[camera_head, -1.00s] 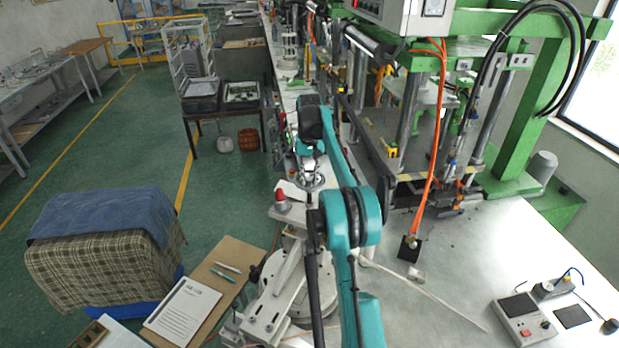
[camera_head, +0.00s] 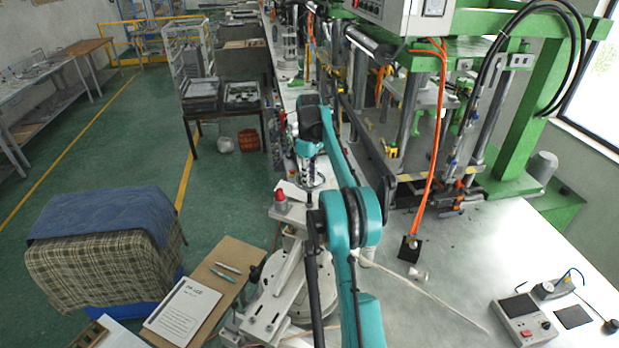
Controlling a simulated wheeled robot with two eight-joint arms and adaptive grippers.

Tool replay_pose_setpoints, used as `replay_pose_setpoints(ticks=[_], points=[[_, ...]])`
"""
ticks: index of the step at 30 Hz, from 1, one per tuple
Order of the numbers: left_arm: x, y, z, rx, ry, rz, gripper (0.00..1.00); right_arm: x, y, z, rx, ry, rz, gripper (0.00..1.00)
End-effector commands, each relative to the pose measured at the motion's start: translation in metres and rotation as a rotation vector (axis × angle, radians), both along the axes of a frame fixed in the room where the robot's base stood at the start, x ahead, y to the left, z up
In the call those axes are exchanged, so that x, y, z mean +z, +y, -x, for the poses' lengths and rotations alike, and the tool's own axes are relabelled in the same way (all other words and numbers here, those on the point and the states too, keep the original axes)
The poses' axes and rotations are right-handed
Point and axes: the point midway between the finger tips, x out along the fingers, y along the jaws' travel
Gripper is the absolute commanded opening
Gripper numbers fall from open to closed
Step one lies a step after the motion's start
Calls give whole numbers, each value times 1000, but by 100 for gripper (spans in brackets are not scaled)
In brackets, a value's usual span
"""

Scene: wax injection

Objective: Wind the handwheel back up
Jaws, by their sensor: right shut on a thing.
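My right arm comes in teal from the bottom centre and reaches forward over the left edge of the workbench. My right gripper (camera_head: 312,182) points down at the arm's far end, beside a small red-capped part. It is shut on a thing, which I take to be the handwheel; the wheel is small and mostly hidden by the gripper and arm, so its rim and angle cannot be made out. My left gripper is out of view.
The green-framed press (camera_head: 520,140) stands right of my arm, with orange hoses hanging from it. A red-capped part (camera_head: 281,196) is close left of my gripper. A control box (camera_head: 524,320) lies at the right on the grey bench (camera_head: 450,270). A cloth-covered seat (camera_head: 100,255) stands left.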

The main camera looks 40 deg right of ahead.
Motion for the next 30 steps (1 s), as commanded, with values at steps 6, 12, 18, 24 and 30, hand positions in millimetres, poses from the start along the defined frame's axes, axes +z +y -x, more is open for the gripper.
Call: replay_pose_setpoints(ticks=[6,12,18,24,30], points=[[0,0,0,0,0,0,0,1,0,0,203,-2,2,0],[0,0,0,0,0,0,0,1,0,0,393,-2,1,0],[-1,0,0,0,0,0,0,1,0,0,583,-2,1,0],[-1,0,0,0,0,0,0,1,0,0,764,-2,1,0],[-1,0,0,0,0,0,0,1,0,0,917,-2,1,0]])
